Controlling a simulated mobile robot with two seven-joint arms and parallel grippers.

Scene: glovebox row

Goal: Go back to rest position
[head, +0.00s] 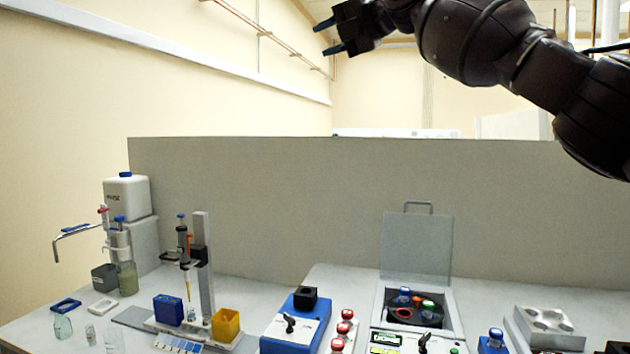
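My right gripper (328,38) shows at the top of the head view, on the arm that comes in from the right. It is raised high above the bench and the grey partition, pointing left. Its two blue-tipped fingers are apart, with nothing between them. My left gripper and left arm are not in the head view.
Below, the bench (245,264) holds a centrifuge (418,310) with its clear lid (416,245) raised, a blue device (296,325), red-capped bottles, a pipette stand (202,265), a white dispenser (127,200) and a metal block (548,325). A grey partition (300,200) stands behind. The space around the raised gripper is clear.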

